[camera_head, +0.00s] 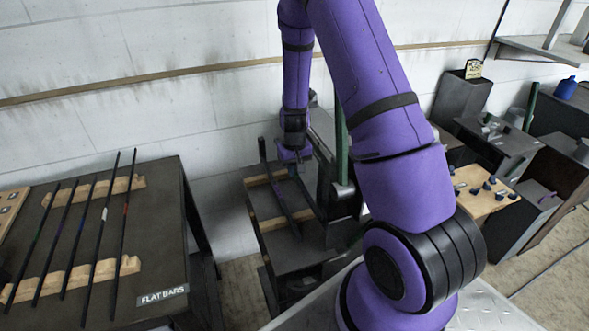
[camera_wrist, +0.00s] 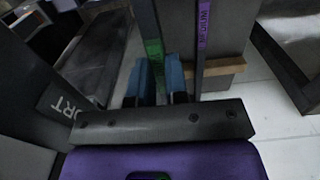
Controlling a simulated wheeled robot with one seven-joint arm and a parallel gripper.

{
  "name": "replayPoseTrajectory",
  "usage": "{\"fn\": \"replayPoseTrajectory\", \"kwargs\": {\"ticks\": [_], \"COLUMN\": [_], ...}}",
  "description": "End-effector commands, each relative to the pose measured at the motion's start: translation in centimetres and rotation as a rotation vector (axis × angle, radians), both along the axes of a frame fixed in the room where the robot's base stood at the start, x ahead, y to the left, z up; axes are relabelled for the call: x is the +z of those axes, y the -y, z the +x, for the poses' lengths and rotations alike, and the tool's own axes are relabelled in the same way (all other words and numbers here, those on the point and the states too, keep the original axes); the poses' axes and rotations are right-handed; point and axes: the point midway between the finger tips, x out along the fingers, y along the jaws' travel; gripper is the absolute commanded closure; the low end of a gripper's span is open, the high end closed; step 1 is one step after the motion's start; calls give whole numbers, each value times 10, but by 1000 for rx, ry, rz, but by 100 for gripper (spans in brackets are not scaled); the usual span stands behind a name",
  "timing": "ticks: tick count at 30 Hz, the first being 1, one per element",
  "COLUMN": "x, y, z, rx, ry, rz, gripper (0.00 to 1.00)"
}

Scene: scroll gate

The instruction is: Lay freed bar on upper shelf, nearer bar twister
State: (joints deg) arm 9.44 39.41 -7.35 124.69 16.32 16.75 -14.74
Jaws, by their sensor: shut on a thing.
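My gripper (camera_head: 292,157) is at the back of a dark stand near the wall, pointing down. In the wrist view its two blue finger pads (camera_wrist: 158,82) are shut on a dark flat bar (camera_wrist: 147,25) with a green mark. A second dark bar (camera_wrist: 200,65) with a purple mark lies to the right of it, apart, across a wooden strip (camera_wrist: 222,68). In the head view the stand's upper shelf (camera_head: 285,262) has wooden strips (camera_head: 266,221), and a dark bar (camera_head: 279,192) slants over them. Whether the held bar touches the strips cannot be told. A dark machine with a green post (camera_head: 341,150), possibly the twister, stands right of the shelf.
A dark table (camera_head: 150,260) labelled FLAT BARS stands at left, with several thin bars (camera_head: 104,215) on notched wooden rests. A pegged wooden board (camera_head: 478,195) and dark cabinets are at right. My arm hides much of the middle. The white wall closes the back.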

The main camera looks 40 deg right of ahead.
Motion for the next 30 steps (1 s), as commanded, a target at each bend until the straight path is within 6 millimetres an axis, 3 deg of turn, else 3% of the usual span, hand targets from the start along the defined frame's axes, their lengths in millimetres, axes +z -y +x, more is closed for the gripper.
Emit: {"fn": "replayPoseTrajectory", "kwargs": {"ticks": [8,30], "x": [-7,-58], "y": [0,0], "z": [0,0], "rx": [0,0], "ry": [1,-1], "rz": [0,0], "gripper": [100,100]}}
